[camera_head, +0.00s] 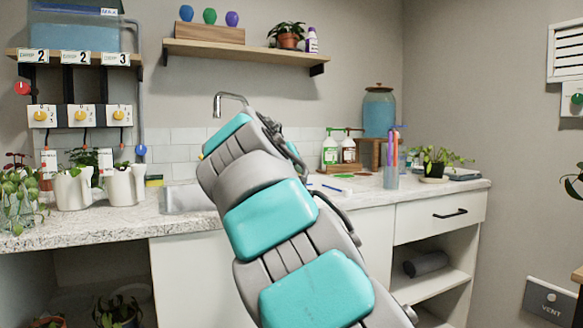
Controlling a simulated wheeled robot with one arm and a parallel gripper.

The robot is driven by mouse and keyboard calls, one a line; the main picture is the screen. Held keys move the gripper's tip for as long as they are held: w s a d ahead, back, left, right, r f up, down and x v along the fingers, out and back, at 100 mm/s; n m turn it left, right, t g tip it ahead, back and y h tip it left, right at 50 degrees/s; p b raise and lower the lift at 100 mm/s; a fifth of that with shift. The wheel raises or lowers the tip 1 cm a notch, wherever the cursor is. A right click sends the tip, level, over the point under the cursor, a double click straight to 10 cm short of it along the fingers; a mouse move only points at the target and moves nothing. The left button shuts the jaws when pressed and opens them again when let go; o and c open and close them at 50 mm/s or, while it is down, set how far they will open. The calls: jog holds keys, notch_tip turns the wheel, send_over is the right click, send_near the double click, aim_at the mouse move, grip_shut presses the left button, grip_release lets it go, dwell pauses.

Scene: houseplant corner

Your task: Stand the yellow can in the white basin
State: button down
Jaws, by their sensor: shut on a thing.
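My arm (268,208) reaches from the bottom middle over the counter toward the sink area. Its links hide my gripper, so I cannot see the jaws or what is between them. No whole yellow can shows. A tiny yellow sliver (202,155) peeks out at the left edge of my arm, too small to identify. A pale basin (184,199) is set at the front of the counter below the tap (231,98). My arm covers its right part, and its inside is mostly hidden.
Two white jugs (126,186) and a glass jar with a plant (20,202) stand left of the basin, near a yellow-topped sponge (154,181). Bottles (330,150), a blue urn (379,112) and a cup of tools (391,177) stand to the right. A shelf (240,53) hangs above.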

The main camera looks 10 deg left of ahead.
jog(key=s+d+f, duration=0.1)
jog(key=d+f, duration=0.6)
jog(key=f, duration=0.5)
jog(key=d+f, duration=0.8)
jog(key=f, duration=0.3)
jog(key=s+d+f, duration=0.1)
jog(key=d+f, duration=0.6)
jog(key=f, duration=0.5)
jog(key=shift+s+d+f+m+h, duration=0.25)
jog(key=shift+s+f+m+h, duration=0.05)
jog(key=shift+m, duration=0.1)
jog(key=shift+w, duration=0.1)
